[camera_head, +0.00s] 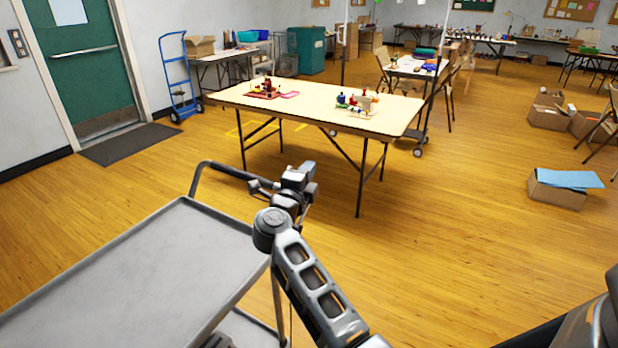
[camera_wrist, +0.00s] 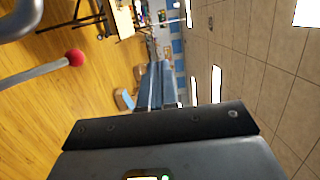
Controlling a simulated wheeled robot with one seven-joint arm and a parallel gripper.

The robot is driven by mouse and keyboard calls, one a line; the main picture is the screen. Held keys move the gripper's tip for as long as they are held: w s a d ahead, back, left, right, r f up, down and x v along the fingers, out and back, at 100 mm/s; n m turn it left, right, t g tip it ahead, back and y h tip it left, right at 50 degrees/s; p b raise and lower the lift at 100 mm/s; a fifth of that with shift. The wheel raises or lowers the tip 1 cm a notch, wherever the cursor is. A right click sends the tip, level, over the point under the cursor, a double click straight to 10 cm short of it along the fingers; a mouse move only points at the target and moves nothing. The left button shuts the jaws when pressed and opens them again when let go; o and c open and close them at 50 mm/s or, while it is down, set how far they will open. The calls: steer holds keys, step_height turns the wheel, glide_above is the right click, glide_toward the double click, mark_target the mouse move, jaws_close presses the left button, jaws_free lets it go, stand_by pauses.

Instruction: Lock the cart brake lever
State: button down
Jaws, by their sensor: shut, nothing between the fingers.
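The grey cart (camera_head: 130,275) stands at the lower left of the head view, with its dark push handle (camera_head: 232,171) along its far end. My gripper (camera_head: 256,187) is shut and empty beside the right end of this handle; I cannot tell whether they touch. In the wrist view a lever with a red ball knob (camera_wrist: 75,57) on a pale metal rod shows at the left, apart from the dark gripper body at the bottom. It looks like the brake lever. I cannot make it out in the head view, where my arm covers that part of the cart.
A folding table (camera_head: 320,108) with small craft items stands beyond the cart. A blue hand truck (camera_head: 180,85) is by the green door (camera_head: 85,60). A cardboard box with a blue sheet (camera_head: 560,190) lies at the right. The wooden floor between is clear.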

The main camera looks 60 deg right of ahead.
steer(key=shift+s+a+r, duration=0.15)
steer(key=shift+a+r, duration=0.2)
steer(key=shift+r, duration=0.2)
steer(key=shift+s+a+r, duration=0.15)
steer(key=shift+a+r, duration=0.2)
steer(key=shift+r, duration=0.2)
steer(key=s+a+f+n+t+y, duration=0.1)
steer(key=s+a+n+t+y, duration=0.4)
steer(key=s+a+n+y, duration=0.4)
steer(key=s+a+f+n+t+y, duration=0.1)
steer(key=s+a+n+t+y, duration=0.4)
steer(key=s+a+n, duration=1.9)
steer(key=s+a+y, duration=0.1)
steer(key=s+y, duration=0.1)
steer(key=y, duration=0.2)
steer(key=shift+s+a+f+t, duration=0.2)
steer(key=shift+a+f+t, duration=0.05)
steer(key=shift+f+t, duration=0.1)
